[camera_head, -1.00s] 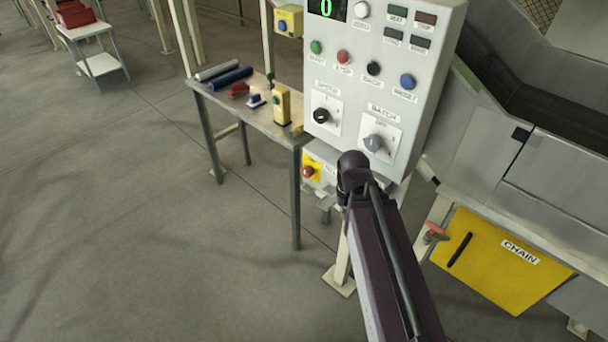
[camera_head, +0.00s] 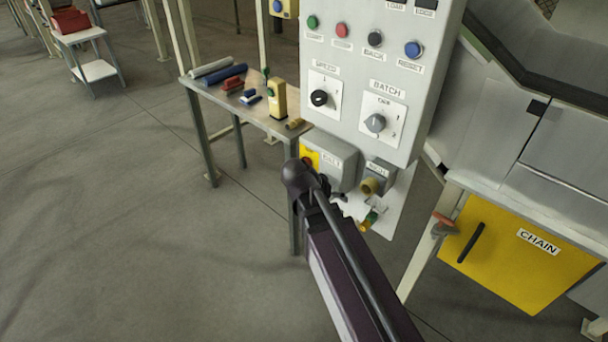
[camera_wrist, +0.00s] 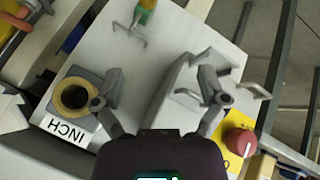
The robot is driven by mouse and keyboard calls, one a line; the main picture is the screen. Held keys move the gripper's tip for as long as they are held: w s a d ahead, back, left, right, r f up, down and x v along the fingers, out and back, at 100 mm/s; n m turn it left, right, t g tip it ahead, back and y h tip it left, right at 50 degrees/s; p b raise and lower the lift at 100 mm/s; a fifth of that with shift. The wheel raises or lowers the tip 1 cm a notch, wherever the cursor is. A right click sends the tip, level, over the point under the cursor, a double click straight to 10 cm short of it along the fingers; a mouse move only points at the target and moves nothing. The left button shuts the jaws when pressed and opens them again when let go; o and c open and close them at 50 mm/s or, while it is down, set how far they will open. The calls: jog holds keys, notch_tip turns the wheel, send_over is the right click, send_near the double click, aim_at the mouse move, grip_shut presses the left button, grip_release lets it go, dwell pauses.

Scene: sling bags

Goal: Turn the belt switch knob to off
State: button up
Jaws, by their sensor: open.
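A red knob (camera_wrist: 238,141) on a yellow plate (camera_wrist: 240,137) is on the side of a grey box at the lower right of the wrist view. In the head view, the yellow plate (camera_head: 310,154) shows at the left of the grey box (camera_head: 336,164), whose label looks like "BELT"; my arm partly hides the knob. Its setting cannot be read. My gripper (camera_wrist: 160,85) is open and empty, close to the box. The right finger is near the box and the red knob; the left finger is near the INCH button. I cannot tell whether either finger touches.
The INCH button (camera_wrist: 72,95) stands beside the box. The control panel (camera_head: 395,60) with SPEED (camera_head: 319,98) and BATCH (camera_head: 375,122) knobs is above. A work table (camera_head: 243,110) stands left, a yellow CHAIN guard (camera_head: 500,255) right.

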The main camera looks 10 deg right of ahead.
jog(key=w+a+m+t+h+b, duration=0.2)
jog(key=w+a+t+h+b, duration=0.1)
jog(key=a+b, duration=0.3)
jog(key=w+a+m+t+h+b, duration=0.3)
jog(key=a+t+b, duration=0.3)
jog(key=a, duration=0.5)
jog(key=shift+w+r+h+b, duration=0.3)
jog(key=shift+w+r, duration=0.15)
jog(key=shift+d, duration=0.1)
jog(key=shift+x, duration=6.9)
jog(key=shift+w+r, duration=0.1)
jog(key=c, duration=1.1)
